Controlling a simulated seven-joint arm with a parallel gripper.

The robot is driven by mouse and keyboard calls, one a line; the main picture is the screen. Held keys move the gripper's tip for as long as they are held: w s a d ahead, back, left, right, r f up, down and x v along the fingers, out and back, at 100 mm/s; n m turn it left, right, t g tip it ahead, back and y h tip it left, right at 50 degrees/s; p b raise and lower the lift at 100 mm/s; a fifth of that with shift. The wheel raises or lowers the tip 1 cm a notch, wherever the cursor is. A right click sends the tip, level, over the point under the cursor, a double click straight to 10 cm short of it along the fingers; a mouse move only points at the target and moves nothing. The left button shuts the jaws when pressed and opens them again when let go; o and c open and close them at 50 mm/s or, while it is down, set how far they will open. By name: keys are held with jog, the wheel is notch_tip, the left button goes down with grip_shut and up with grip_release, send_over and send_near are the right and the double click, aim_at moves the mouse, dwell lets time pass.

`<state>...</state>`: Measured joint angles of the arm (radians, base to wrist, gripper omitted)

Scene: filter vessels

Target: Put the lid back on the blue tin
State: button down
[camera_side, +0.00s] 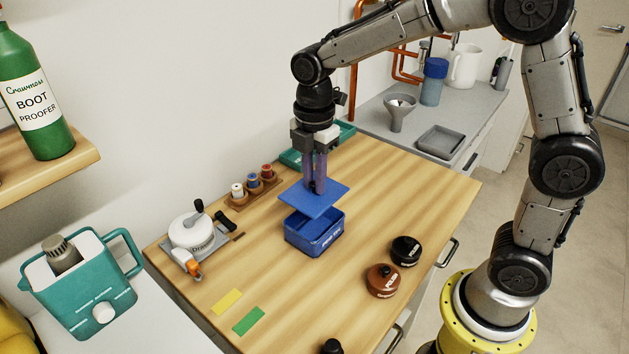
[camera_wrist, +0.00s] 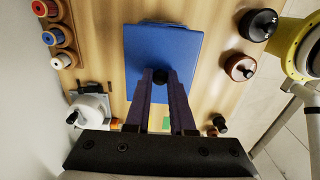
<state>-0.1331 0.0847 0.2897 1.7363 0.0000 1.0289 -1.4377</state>
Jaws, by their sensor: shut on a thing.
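The blue tin (camera_side: 316,239) stands open on the wooden worktop. Its flat blue lid (camera_side: 322,200) is held by my gripper (camera_side: 317,190), just above the tin and roughly level. In the side view a gap shows between lid and tin, and the lid sits slightly off toward the back. In the wrist view my gripper (camera_wrist: 160,78) is shut on the dark knob in the middle of the lid (camera_wrist: 162,48). The lid hides nearly all of the tin in that view.
A brown polish tin (camera_side: 383,281) and a black one (camera_side: 406,251) stand right of the blue tin. A rack of thread spools (camera_side: 253,188) and a white-topped device (camera_side: 192,232) are to the left. Yellow and green strips (camera_side: 249,320) lie in front.

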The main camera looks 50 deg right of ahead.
jog(key=shift+f, duration=2.95)
jog(key=shift+f, duration=0.2)
jog(key=c, duration=0.7)
grip_release()
jog(key=shift+o, duration=0.2)
jog(key=o, duration=0.5)
jog(key=shift+c, duration=0.2)
jog(key=shift+r, duration=0.1)
jog(key=shift+r, duration=3.45)
